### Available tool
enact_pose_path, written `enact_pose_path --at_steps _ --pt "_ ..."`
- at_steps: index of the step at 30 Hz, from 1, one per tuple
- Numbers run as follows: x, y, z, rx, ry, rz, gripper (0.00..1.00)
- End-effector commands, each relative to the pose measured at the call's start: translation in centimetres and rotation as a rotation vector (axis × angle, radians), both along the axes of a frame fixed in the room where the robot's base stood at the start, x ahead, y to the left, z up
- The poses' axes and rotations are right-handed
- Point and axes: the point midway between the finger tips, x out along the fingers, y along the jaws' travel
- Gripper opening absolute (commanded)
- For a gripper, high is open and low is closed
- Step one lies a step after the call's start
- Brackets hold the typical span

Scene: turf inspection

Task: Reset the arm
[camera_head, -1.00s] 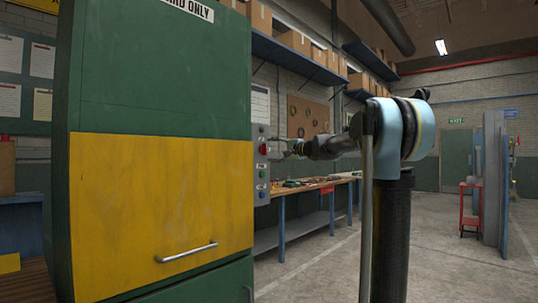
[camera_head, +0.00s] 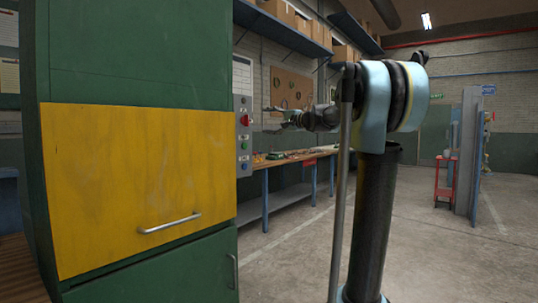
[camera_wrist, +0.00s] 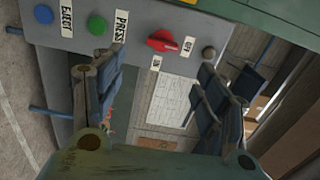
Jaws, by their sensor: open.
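My gripper (camera_head: 276,113) is at the end of my outstretched arm, to the right of the control panel (camera_head: 243,137) on the cabinet's side. In the wrist view my gripper (camera_wrist: 152,98) has its two dark blue fingers spread wide apart, with nothing between them. The panel (camera_wrist: 135,65) lies beyond the fingers, tilted in the picture. It carries a red rotary switch (camera_wrist: 162,41) with labels beside it, a green button (camera_wrist: 97,25) by a PRESS label and a blue button (camera_wrist: 43,14) by an EJECT label. The fingers appear apart from the switch.
The green cabinet (camera_head: 140,50) with a closed yellow door (camera_head: 135,180) fills the left. A workbench (camera_head: 285,162) with small items runs along the wall behind my arm. A red stand (camera_head: 444,180) is at the right. The concrete floor (camera_head: 420,260) there is mostly clear.

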Motion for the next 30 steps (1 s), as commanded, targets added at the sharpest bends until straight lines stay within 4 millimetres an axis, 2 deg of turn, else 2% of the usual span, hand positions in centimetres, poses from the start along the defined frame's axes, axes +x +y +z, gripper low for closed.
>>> enact_pose_path --at_steps 5,8,14,19,26,30 --pt "-1.3 0.2 -1.1 -0.037 0.001 0.011 0.67" --pt "-3.9 0.5 -3.7 -0.118 0.003 0.036 0.67" --pt "-11.7 0.5 -12.1 -0.367 0.024 0.109 0.67" --pt "-18.4 -0.8 -19.9 -0.585 0.056 0.171 0.67" --pt "-27.2 -4.3 -30.6 -0.874 0.119 0.246 0.67" --pt "-32.3 -7.2 -36.9 -1.047 0.169 0.287 0.67"
